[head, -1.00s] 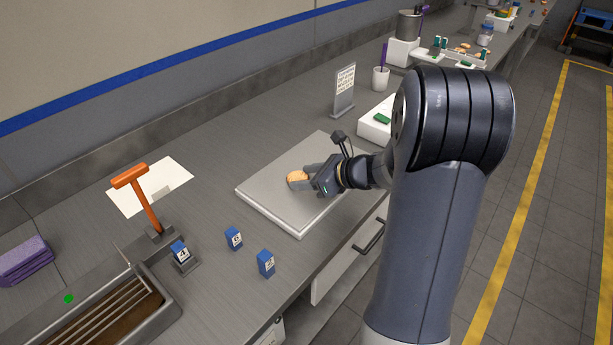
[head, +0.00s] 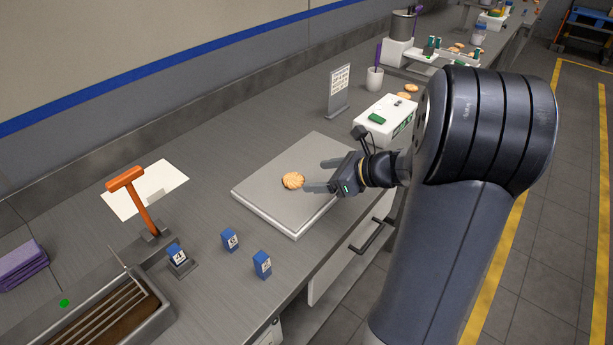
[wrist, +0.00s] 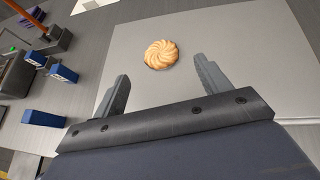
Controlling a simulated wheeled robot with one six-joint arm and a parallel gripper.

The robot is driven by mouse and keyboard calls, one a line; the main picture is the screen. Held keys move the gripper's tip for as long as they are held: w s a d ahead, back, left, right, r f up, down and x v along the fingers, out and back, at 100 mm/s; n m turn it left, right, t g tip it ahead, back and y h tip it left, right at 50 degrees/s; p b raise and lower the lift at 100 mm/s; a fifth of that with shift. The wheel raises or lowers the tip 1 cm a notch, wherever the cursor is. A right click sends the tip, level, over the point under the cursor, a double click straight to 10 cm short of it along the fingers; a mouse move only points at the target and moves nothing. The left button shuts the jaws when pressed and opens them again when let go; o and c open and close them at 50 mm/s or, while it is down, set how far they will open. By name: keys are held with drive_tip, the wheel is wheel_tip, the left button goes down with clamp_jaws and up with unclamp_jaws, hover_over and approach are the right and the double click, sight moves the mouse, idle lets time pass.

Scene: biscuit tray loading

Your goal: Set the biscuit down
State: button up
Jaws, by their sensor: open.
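The biscuit (head: 293,181), round and golden with a swirled top, lies flat on the pale square tray (head: 265,190) on the counter. In the wrist view the biscuit (wrist: 161,54) sits just beyond the fingertips, apart from both fingers. My gripper (head: 318,176) is open and empty at the right side of the tray, to the right of the biscuit. Its two fingers also show spread apart in the wrist view (wrist: 162,72). Nothing hides the biscuit in either view.
Blue numbered blocks (head: 262,264) stand in front of the tray at left. An orange-handled stand (head: 140,200) and a slotted trough (head: 110,310) are farther left. A sign (head: 339,92), a white box (head: 385,121) and a cup (head: 374,80) stand behind. The tray around the biscuit is clear.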

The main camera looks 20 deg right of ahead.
drive_tip(key=v, duration=0.5)
drive_tip(key=shift+s+d+r, duration=0.2)
drive_tip(key=shift+s, duration=0.05)
